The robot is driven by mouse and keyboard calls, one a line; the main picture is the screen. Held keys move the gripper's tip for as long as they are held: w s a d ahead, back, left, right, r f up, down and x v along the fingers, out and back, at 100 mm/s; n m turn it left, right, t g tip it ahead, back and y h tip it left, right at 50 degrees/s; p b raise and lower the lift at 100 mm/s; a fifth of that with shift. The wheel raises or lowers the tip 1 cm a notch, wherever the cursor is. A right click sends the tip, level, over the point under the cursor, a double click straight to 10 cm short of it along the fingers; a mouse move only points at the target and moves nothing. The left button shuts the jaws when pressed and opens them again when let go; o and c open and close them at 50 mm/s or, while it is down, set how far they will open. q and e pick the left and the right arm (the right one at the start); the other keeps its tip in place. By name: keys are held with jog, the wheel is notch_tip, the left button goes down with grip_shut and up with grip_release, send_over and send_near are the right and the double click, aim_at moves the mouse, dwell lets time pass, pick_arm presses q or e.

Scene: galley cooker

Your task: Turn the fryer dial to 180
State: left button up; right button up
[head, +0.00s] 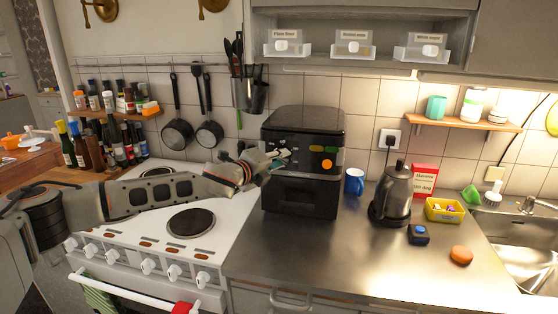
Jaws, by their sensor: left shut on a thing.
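The black air fryer (302,190) stands upright on the steel counter, just right of the cooker. My left gripper (279,157) reaches in from the left at the left part of the fryer's upper front. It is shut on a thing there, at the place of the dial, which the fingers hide. The dial's marks and its setting are too small and covered to read. My right gripper is not in view.
A white cooker (160,230) with hotplates lies under my left arm. A blue mug (354,181), a kettle (394,192), a red box (422,181) and a yellow tray (444,211) stand right of the fryer. The counter's front middle is clear.

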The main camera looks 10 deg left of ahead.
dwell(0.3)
pick_arm(q)
jog(key=o, duration=0.8)
jog(key=shift+w+d, duration=0.1)
jog(key=shift+o, duration=0.2)
jog(key=v, duration=1.2)
